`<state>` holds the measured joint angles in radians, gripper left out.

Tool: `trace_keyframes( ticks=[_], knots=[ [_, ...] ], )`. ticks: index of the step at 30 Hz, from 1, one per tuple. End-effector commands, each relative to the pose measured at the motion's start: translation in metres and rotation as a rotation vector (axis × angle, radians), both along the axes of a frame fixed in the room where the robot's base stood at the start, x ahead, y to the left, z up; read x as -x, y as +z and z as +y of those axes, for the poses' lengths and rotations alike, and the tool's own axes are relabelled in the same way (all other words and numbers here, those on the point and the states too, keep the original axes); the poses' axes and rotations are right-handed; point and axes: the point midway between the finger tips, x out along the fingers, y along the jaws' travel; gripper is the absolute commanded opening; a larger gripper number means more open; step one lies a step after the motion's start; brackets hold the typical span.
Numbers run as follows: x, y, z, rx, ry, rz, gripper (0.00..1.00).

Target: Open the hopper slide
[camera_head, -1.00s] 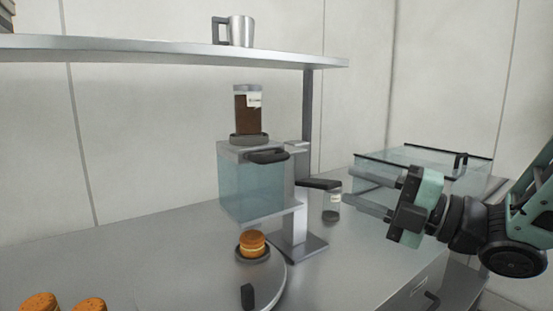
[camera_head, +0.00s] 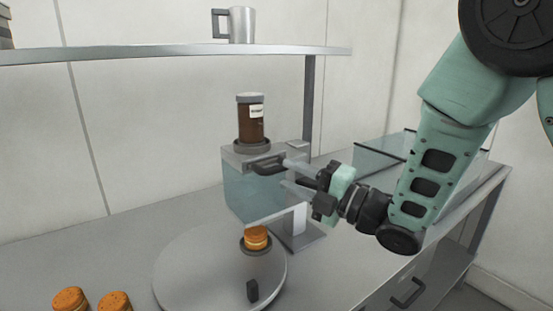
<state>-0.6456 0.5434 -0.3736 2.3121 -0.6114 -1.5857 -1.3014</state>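The hopper (camera_head: 255,192) is a translucent blue-green box with a grey top on a metal stand, in the middle of the head view. A black handle (camera_head: 268,166), seemingly that of the slide, sits at its upper front edge. A jar of brown contents (camera_head: 250,120) stands upright in a grey ring on top. My gripper (camera_head: 285,173) reaches in from the right with its two fingers apart. The fingertips are close to the right end of the handle, with nothing visible between them. Whether they touch it I cannot tell.
Below the hopper is a round grey turntable (camera_head: 195,275) with a filled round (camera_head: 256,238) in a dark holder and a black knob (camera_head: 252,290). Two more rounds (camera_head: 71,299) lie at front left. A shelf (camera_head: 150,54) with a metal mug (camera_head: 242,25) runs above. A glass case (camera_head: 380,155) stands behind my arm.

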Motion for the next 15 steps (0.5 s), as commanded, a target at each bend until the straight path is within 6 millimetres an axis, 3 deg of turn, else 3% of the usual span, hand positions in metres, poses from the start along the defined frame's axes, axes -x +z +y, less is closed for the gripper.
trace_keyframes(
  ticks=[6, 15],
  knots=[
    [-0.017, 0.007, 0.027, 0.000, 0.002, 0.001, 0.36],
    [-0.024, 0.007, 0.037, -0.001, 0.000, 0.001, 0.36]
  ],
)
